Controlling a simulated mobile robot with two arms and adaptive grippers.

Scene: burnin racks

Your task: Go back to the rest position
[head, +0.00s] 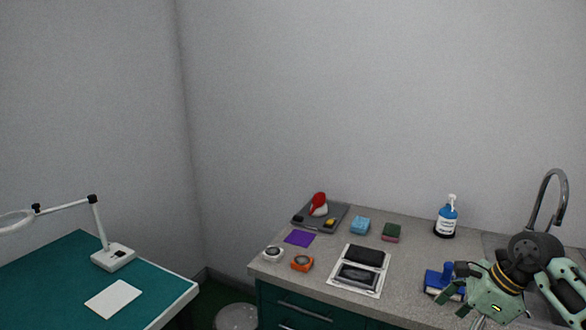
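My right arm comes in from the right, over the right end of the counter (405,288). Its green and black wrist and the gripper (492,300) are low in the head view, in front of the sink area. My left gripper is not in view.
On the counter are a grey tray (333,223), purple sheet (299,238), blue block (360,225), sponge (391,232), white tray (343,285), pump bottle (446,218) and faucet (549,182). A teal table (50,275) with a magnifier lamp (113,257) stands left.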

